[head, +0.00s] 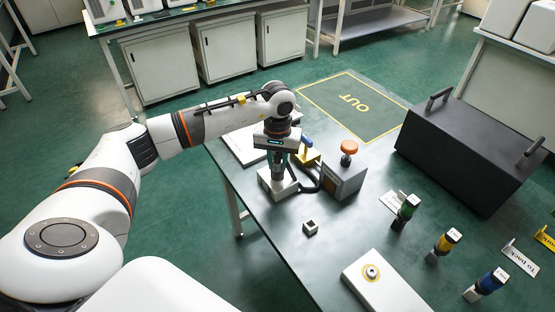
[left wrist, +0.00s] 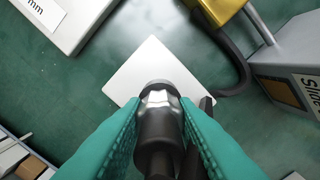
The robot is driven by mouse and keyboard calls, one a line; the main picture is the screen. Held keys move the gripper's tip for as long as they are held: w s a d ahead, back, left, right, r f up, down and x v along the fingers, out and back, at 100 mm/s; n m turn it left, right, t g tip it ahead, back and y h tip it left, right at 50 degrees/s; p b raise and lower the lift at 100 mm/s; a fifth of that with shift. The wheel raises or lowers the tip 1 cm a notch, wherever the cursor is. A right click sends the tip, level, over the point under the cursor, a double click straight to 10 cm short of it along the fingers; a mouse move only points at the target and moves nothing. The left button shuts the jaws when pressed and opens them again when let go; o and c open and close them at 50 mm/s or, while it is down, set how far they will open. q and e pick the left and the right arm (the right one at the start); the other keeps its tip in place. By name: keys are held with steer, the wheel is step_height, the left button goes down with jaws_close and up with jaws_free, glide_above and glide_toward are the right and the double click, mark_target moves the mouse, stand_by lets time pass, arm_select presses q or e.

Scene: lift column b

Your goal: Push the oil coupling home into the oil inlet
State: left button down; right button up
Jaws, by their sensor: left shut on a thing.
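My left gripper (head: 277,166) points down over the near table, its teal fingers shut on a dark cylindrical coupling with a bright metal collar (left wrist: 158,108). Below it is a white block (head: 284,189), which shows as a pale square in the left wrist view (left wrist: 140,66). The coupling's lower end is over this block; I cannot tell whether it touches or is seated. No label shows which is the oil inlet. My right gripper is not in view.
A grey box with an orange knob (head: 348,147) stands right of the gripper, with a black hose (head: 309,186) beside it. A black case (head: 465,150) and green, yellow and blue cylinders (head: 445,242) stand to the right.

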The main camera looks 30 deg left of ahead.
arm_select(q)
steer(key=shift+s+f, duration=0.1)
steer(key=shift+f, duration=0.15)
steer(key=c, duration=1.1)
jaws_free()
step_height(320, 180, up, 12)
steer(key=shift+b, duration=0.45)
